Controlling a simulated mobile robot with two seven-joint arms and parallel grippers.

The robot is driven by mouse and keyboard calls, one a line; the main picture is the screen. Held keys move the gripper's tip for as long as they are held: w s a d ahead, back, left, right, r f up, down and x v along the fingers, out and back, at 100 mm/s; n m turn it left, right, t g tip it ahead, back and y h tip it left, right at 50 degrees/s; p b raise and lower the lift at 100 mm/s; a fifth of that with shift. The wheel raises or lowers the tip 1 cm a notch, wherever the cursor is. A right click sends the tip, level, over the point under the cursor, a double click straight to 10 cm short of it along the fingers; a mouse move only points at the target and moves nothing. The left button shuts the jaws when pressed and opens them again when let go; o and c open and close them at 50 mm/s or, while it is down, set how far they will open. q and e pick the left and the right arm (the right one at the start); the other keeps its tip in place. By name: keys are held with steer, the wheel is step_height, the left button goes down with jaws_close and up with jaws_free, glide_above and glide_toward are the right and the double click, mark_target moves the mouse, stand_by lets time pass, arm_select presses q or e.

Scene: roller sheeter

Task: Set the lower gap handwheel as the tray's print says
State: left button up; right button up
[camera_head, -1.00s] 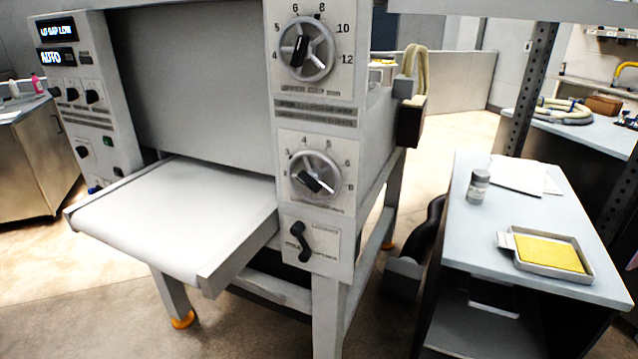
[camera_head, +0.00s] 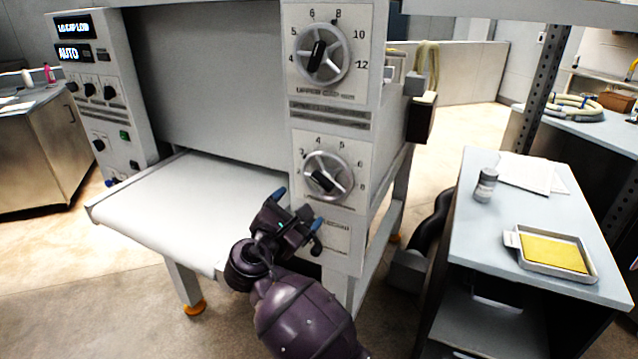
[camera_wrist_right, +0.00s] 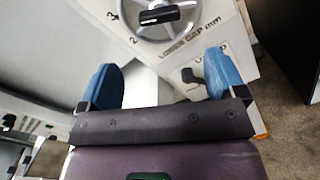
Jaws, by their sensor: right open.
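The lower gap handwheel (camera_head: 328,176) is a silver spoked wheel with a black bar grip, on a numbered plate on the machine's front post. Its bar slants from upper left to lower right; the exact setting cannot be told. My right gripper (camera_head: 298,209) is open and empty, below and left of the wheel, apart from it. In the right wrist view, the wheel (camera_wrist_right: 157,16) is beyond the blue fingertips (camera_wrist_right: 165,78), near the top edge. A shallow tray (camera_head: 592,279) with a yellow slab stands on the side cart; its print is too small to read. My left gripper is out of view.
The upper handwheel (camera_head: 322,55) is above on the same post. A black lever (camera_head: 317,245) is just below, close to my gripper. The white belt table (camera_head: 180,190) is at left. The display (camera_head: 74,27) reads "LO GAP LOW". A grey jar (camera_head: 485,186) stands on the cart.

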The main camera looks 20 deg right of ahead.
mark_target(320, 184)
steer(key=p+x, duration=0.1)
steer(key=x, duration=0.9)
steer(key=shift+w+d, duration=0.25)
steer(key=c, duration=0.9)
